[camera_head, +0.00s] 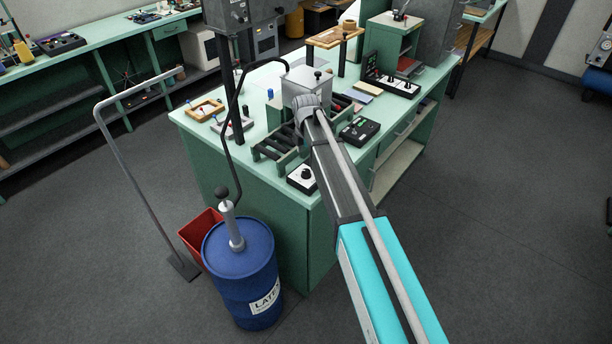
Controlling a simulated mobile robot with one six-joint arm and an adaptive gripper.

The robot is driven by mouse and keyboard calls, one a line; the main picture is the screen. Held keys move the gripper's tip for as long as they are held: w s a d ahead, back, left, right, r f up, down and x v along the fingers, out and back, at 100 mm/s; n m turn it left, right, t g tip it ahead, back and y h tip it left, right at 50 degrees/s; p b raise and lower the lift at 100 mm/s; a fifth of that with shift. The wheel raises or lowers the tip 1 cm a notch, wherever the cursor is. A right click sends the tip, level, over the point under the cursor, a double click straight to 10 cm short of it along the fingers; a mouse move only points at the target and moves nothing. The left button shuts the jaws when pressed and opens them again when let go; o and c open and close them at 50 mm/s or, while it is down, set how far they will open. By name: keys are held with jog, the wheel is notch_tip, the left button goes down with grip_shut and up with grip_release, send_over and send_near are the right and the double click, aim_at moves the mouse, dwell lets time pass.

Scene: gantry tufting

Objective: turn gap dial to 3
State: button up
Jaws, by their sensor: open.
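A small white-faced box with a black round knob (303,175) sits at the near corner of the green bench (255,192). It looks like the gap dial, but its marks and pointer are too small to read. My arm reaches from the lower right up over the bench, passing just right of this box. Its grey wrist end (306,110) is over the bench's middle, farther back than the dial. I cannot make out my gripper's fingers at the end of the arm. Nothing of mine is seen touching the knob.
A dark roller rack (270,150) stands behind the dial, and a black control box (360,130) is to its right. A blue drum (240,265) with a hose, a red bin (198,232) and a grey bent-pipe stand (140,165) are at left. The floor at right is clear.

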aim_at(306, 171)
jog(key=shift+f+b, duration=3.55)
jog(key=shift+f, duration=0.3)
jog(key=shift+c, duration=0.2)
jog(key=c, duration=1.1)
jog(key=shift+c, duration=0.2)
jog(key=shift+m, duration=0.5)
jog(key=m, duration=1)
jog(key=shift+m, duration=0.3)
